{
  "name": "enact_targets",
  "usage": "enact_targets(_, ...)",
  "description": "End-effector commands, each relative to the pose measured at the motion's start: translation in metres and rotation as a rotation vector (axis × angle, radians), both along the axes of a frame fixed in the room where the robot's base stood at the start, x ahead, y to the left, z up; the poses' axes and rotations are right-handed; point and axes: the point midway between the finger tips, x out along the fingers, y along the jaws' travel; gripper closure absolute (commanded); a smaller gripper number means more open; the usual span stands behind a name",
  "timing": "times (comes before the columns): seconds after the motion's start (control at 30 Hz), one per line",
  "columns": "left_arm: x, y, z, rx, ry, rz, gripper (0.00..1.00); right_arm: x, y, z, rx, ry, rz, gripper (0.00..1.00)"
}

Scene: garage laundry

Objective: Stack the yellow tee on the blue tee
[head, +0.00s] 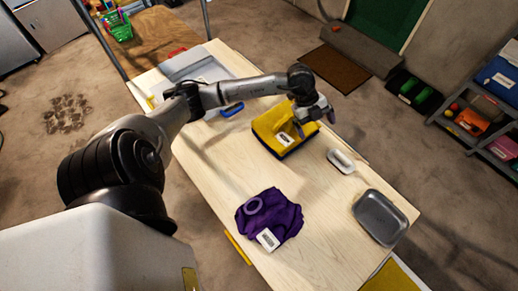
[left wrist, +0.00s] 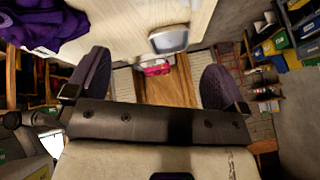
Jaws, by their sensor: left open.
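I cannot tell whether that layer is the blue tee; no blue tee shows clearly. My left gripper (head: 316,117) is above the right end of the yellow tee, its fingers apart. In the left wrist view its two dark fingers (left wrist: 157,82) are wide apart with nothing held between them. My right gripper is not in view.
A crumpled purple cloth (head: 272,212) lies at the near part of the table, with a grey tray (head: 380,217) to its right. A grey bin (head: 195,65) and a blue item (head: 232,109) are at the far left. Bare wood surrounds the purple cloth.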

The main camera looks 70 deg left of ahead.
Motion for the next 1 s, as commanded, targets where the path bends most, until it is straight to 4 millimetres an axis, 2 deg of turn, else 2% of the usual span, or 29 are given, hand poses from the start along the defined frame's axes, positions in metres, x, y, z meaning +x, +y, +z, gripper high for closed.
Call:
enact_targets(0.03,0.0,-0.039,-0.003,-0.133,-0.101,-0.06,0.0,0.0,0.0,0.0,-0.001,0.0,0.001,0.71)
enact_targets(0.1,0.001,-0.084,0.005,-0.309,-0.259,-0.099,0.0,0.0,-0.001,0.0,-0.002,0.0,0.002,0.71)
enact_targets(0.2,-0.001,-0.13,0.027,-0.537,-0.48,-0.071,0.0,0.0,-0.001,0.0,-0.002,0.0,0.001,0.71)
enact_targets(0.3,-0.003,-0.154,0.051,-0.721,-0.679,0.053,0.0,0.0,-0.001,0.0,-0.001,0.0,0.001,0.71)
enact_targets(0.43,-0.009,-0.156,0.07,-0.863,-0.865,0.334,0.0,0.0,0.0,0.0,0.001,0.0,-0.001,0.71)
enact_targets(0.57,-0.02,-0.137,0.064,-0.875,-0.931,0.702,0.0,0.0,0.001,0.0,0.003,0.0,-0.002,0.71)
enact_targets(0.67,-0.037,-0.121,0.04,-0.796,-0.879,0.99,0.0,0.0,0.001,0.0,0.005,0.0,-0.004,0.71)
enact_targets(0.8,-0.078,-0.111,-0.012,-0.595,-0.656,1.313,0.0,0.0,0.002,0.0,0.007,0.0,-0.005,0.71)
enact_targets(0.9,-0.119,-0.116,-0.049,-0.428,-0.428,1.445,0.0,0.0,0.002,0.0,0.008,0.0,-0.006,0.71)
enact_targets(1.0,-0.162,-0.13,-0.077,-0.28,-0.192,1.487,0.0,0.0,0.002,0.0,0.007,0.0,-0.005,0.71)
